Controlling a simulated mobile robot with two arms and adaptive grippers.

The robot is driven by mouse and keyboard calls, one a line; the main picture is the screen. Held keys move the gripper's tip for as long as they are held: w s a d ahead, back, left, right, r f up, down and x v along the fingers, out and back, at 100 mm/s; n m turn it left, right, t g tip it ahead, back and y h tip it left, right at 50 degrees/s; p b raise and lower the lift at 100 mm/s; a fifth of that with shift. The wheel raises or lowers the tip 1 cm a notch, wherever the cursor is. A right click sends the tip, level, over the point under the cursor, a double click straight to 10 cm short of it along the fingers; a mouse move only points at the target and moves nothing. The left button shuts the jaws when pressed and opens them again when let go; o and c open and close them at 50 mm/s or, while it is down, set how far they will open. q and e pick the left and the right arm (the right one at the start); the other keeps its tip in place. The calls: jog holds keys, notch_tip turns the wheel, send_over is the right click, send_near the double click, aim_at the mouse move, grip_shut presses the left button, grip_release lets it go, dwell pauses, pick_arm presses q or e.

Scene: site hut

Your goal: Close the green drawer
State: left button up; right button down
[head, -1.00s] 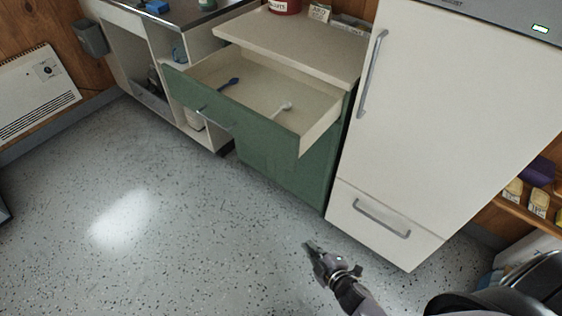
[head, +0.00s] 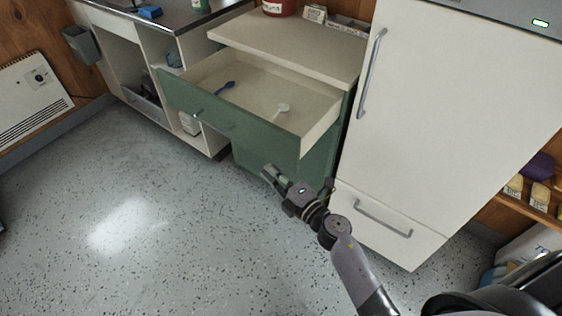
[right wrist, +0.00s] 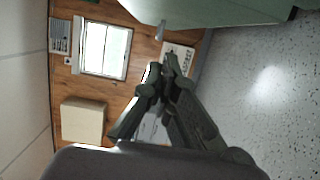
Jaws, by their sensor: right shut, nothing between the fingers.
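The green drawer (head: 232,127) stands pulled out from the cabinet, under a beige counter top (head: 290,38). A blue spoon (head: 226,87) and a white spoon (head: 282,108) lie inside it. A bar handle (head: 213,121) is on its green front. My right gripper (head: 270,172) is shut and empty, in front of and below the drawer's right part, seemingly apart from it. In the right wrist view my right gripper's fingers (right wrist: 166,70) are together, and a green panel (right wrist: 225,10) shows at the top. My left gripper is not in view.
A white fridge (head: 440,100) with a lower drawer handle (head: 384,218) stands right of the cabinet. An open white shelf unit (head: 190,124) is on the left. The speckled floor (head: 150,230) in front is clear.

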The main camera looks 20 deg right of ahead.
aim_at(282, 162)
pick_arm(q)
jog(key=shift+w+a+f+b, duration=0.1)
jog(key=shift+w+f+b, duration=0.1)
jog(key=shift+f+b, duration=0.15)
pick_arm(e)
jog(key=w+d, duration=0.2)
jog(key=d, duration=0.1)
jog(key=shift+w, duration=0.35)
jog(key=shift+d, duration=0.15)
